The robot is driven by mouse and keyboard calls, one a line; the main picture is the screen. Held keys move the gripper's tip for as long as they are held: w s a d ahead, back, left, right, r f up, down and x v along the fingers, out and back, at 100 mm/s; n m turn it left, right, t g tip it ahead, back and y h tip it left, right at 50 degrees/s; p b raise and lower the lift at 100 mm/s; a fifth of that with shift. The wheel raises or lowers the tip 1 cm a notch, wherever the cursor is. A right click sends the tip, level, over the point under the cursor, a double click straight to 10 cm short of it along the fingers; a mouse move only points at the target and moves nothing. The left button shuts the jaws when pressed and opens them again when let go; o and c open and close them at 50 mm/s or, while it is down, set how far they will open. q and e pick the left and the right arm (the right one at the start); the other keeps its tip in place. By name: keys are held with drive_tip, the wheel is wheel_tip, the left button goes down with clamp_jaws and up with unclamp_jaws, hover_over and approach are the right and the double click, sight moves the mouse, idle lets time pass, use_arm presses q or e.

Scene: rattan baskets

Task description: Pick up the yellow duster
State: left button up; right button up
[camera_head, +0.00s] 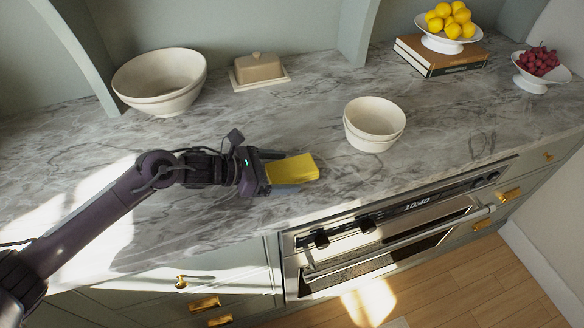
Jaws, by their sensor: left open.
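The yellow duster (294,169) is a small block with a yellow top and a greyish lower side, in the head view near the counter's front edge. My left gripper (272,170) is at the left end of the duster, with its arm coming in from the left. The gripper is open, its fingers close to or around that end. The near finger and the exact contact are hard to make out. My right gripper is not in view.
Stacked white bowls (374,124) stand right of the duster. A large bowl (160,82) and a butter dish (258,69) stand behind. Books (440,57) under a lemon stand and a red fruit bowl (541,72) are far right. An oven (390,235) is below the edge.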

sight(280, 170)
use_arm(q)
drive_tip(key=c, duration=1.1)
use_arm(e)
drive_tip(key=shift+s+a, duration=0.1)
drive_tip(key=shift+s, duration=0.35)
use_arm(q)
drive_tip(key=shift+o, duration=0.2)
drive_tip(key=shift+r, duration=0.1)
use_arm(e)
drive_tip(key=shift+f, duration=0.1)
